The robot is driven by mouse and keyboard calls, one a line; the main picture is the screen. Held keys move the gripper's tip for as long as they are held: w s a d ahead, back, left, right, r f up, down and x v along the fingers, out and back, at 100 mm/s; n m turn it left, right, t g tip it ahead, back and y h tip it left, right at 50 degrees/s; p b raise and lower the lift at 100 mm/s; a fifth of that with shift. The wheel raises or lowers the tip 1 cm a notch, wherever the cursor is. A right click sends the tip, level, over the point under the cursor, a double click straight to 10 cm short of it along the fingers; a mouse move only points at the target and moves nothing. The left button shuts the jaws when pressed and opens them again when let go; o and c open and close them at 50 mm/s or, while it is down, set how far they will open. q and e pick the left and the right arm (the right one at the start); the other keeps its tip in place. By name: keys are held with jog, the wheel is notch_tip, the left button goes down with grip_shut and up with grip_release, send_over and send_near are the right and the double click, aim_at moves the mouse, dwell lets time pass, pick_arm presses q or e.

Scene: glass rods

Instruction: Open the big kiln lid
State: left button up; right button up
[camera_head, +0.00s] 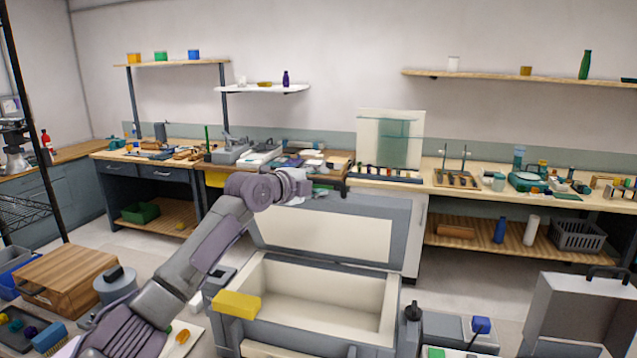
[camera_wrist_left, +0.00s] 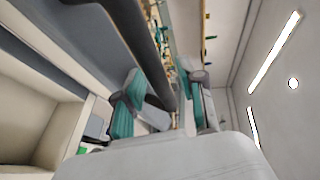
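The big kiln (camera_head: 390,310) stands in the middle of the head view, a grey box with a cream lining. Its lid (camera_head: 335,232) is raised and stands up along the rear edge, cream inner face forward. My left gripper (camera_head: 322,190) is at the lid's top edge, partly hidden by my wrist. In the left wrist view its teal-padded fingers (camera_wrist_left: 160,108) are spread apart, with a dark bar (camera_wrist_left: 150,55) along the lid running close to them. Whether the fingers touch the bar is unclear. My right gripper is out of view.
A yellow block (camera_head: 237,304) sits on the kiln's front left rim. A workbench (camera_head: 480,192) crowded with tools runs behind the kiln. A wooden box (camera_head: 65,275) stands at left and a smaller grey case (camera_head: 580,310) with a raised lid at right.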

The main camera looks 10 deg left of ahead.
pick_arm(q)
jog(key=v, duration=1.2)
dwell(0.4)
